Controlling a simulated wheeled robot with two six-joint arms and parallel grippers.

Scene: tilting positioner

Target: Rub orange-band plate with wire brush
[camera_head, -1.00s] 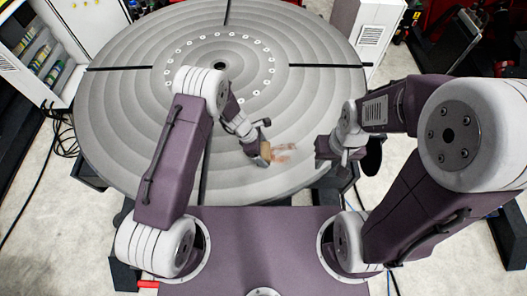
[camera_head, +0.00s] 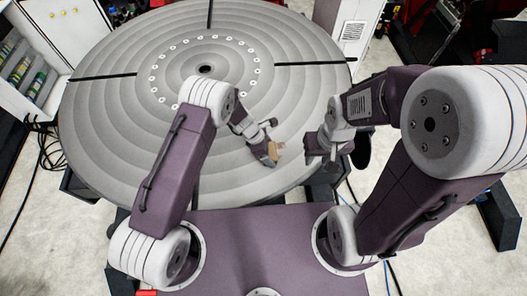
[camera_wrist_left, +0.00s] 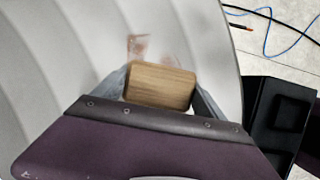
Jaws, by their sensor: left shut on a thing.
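My left gripper (camera_head: 269,153) is shut on the wire brush (camera_head: 276,149), low over the near right part of the large grey round plate (camera_head: 110,120). In the left wrist view the brush (camera_wrist_left: 160,86) shows as a wooden block between the fingers. Its bristles are hidden, so I cannot tell whether it touches the plate. Reddish-brown marks (camera_wrist_left: 137,47) lie on the plate just beyond the brush. I see no orange band on the plate. My right gripper (camera_head: 315,147) hangs by the plate's right edge; its jaws are too small to read.
A ring of pale bolts circles the plate's centre, and dark slots cross it. White cabinets stand at the upper left (camera_head: 62,25) and upper right (camera_head: 352,25). Dark cables (camera_head: 45,150) lie on the floor at left. Much of the plate is bare.

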